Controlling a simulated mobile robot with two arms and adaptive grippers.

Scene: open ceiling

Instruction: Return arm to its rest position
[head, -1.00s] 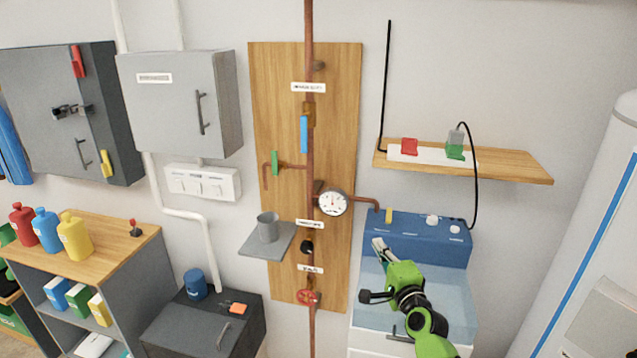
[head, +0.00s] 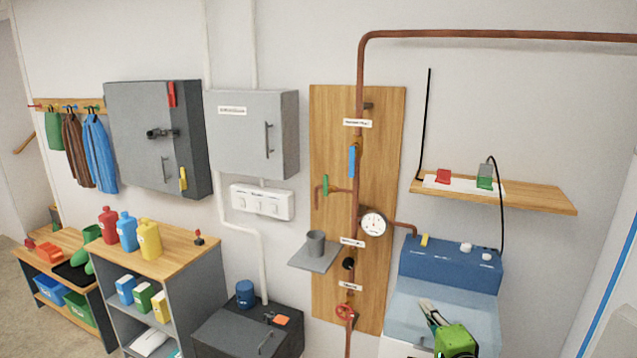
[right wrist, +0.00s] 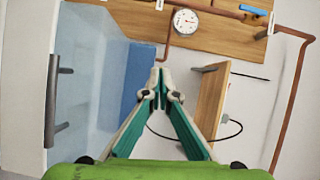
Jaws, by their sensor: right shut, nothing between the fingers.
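My right gripper (head: 431,310) is low at the right in the head view, in front of the blue-topped appliance (head: 450,262). It is shut and empty. In the right wrist view its fingertips (right wrist: 160,86) meet, with nothing between them. The green arm part behind it is cut off by the bottom edge of the head view. My left gripper does not show in either view.
A wooden board (head: 390,100) carries copper pipes, a gauge (head: 373,223) and a red valve wheel (head: 344,311). A wooden shelf (head: 540,195) with red and green plugs is above the appliance. Grey cabinets (head: 245,140) hang left. A shelf unit (head: 208,256) holds coloured bottles.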

